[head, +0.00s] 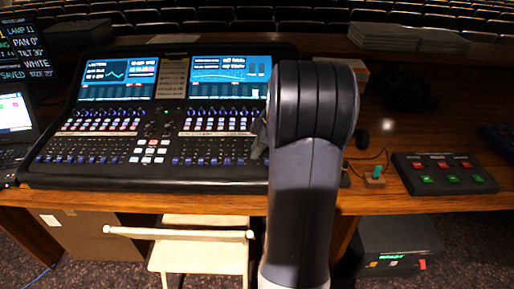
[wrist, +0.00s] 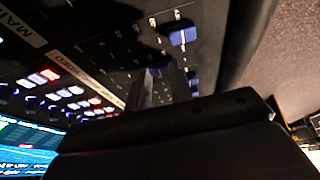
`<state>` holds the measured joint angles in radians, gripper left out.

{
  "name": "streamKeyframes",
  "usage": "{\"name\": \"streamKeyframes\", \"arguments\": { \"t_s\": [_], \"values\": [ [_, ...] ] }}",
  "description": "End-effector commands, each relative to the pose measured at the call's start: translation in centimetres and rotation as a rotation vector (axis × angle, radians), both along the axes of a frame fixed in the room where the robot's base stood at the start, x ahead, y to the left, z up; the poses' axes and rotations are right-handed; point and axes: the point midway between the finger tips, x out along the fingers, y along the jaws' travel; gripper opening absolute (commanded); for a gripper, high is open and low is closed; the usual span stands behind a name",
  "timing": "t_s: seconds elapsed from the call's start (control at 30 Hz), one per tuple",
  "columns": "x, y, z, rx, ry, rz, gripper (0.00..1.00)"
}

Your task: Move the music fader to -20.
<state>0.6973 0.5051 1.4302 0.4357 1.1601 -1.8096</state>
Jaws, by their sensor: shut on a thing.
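The mixing desk (head: 60,168) has a row of blue fader caps (head: 190,161) along its near part. In the wrist view my gripper (wrist: 163,84) is down at the desk's fader area. Its fingers are closed around a dark blue fader cap (wrist: 155,71), which is mostly hidden between them. Another blue fader cap (wrist: 183,36) stands free beside it. Label strips reading "MAI…" and apparently "VIDEO" (wrist: 62,64) run along the desk. I cannot read a music label or the scale. In the head view my arm hides the desk's right end and most of the gripper.
A laptop (head: 15,115) stands at the left. A small box with a green-topped stick (head: 376,178) and a button panel (head: 440,175) lie to the right. A pale chair (head: 200,255) is below the table's front edge. Bare wood (head: 410,135) shows at the right.

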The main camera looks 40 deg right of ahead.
Motion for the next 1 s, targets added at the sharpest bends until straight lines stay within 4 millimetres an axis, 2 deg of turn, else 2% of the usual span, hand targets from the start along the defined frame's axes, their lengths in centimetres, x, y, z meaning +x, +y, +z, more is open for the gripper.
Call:
{"name": "streamKeyframes", "arguments": {
  "t_s": [0.4,0.43,0.67,0.7,1.0],
  "values": [
    [0.52,-0.38,0.13,-0.001,-0.001,0.0,0.0],
    [0.51,-0.37,0.12,-0.001,-0.001,0.0,0.22],
    [0.51,-0.38,0.1,-0.001,-0.001,0.0,0.41],
    [0.5,-0.37,0.1,-0.001,-0.001,0.0,0.44],
    [0.39,-0.52,0.52,-0.001,-0.002,-0.001,0.44]
  ]
}}
